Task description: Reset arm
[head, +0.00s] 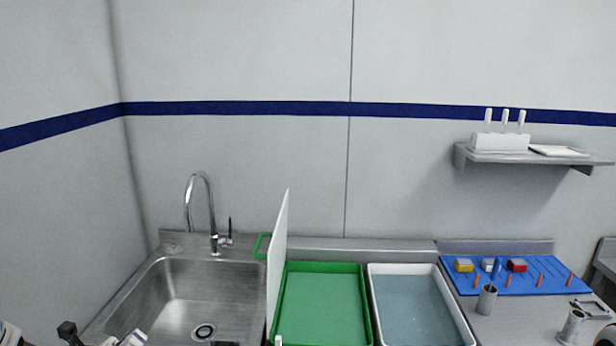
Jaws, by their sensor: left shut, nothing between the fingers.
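My left gripper (68,330) shows only in part at the bottom left edge, in front of the sink. Its dark tip is in view and the rest is cut off by the frame. It is shut and nothing shows in it. It is apart from the trays and the objects on the counter.
A steel sink (185,297) with a tall faucet (211,215) is at left. An upright white panel (278,260) separates it from a green tray (366,310) and a white-rimmed basin (459,312). A blue board (520,284) and metal cup (486,300) stand at right.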

